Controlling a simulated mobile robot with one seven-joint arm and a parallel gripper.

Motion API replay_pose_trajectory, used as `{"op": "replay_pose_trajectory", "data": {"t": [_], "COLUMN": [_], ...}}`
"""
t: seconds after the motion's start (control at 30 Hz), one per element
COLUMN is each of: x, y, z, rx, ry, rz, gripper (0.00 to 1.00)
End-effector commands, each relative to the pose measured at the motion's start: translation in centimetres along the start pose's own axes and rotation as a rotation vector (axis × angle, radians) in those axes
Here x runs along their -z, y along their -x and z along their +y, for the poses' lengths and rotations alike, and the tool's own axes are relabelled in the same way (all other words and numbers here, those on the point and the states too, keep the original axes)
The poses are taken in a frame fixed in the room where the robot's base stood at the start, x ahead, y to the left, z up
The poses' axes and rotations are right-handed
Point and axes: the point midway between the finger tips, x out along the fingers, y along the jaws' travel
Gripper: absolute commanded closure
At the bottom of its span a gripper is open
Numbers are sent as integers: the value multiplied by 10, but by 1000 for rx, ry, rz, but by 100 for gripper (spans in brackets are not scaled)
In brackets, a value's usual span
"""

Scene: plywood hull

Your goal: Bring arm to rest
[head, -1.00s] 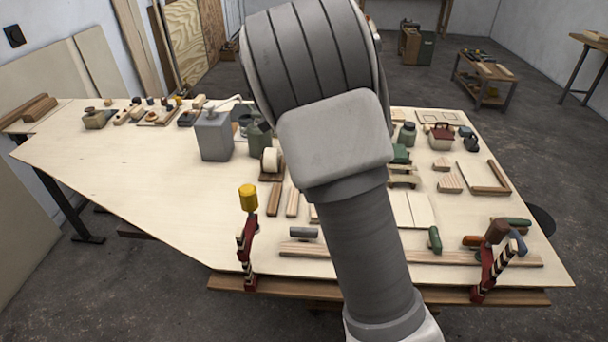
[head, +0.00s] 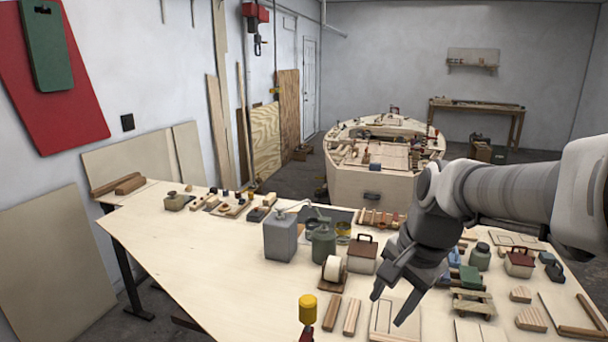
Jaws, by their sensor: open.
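My gripper (head: 390,308) hangs at the end of my grey arm, which reaches in from the right of the head view. Its two dark fingers point down and stand apart, with nothing between them. It is over the plywood workbench (head: 180,250), near some flat pale wood pieces. I cannot tell how high above the bench the fingertips are. My arm and gripper hide part of the bench's right half.
Close to the gripper are a box with a handle (head: 362,256), a tape roll (head: 334,269), a green can (head: 323,243) and a small stepped wooden stand (head: 472,303). A yellow-topped clamp (head: 307,309) stands at the front. The bench's left part is bare. A plywood hull (head: 375,185) stands behind.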

Motion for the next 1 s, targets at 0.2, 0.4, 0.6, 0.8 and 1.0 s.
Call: {"op": "replay_pose_trajectory", "data": {"t": [0.2,0.4,0.6,0.8,1.0], "x": [-36,-62,-76,-79,-79], "y": [30,42,44,43,43], "z": [38,71,92,97,96], "rx": [52,39,-1,-17,-15], "ry": [371,693,894,945,944], "rz": [95,212,292,311,310], "gripper": [48,48,48,48,48]}}
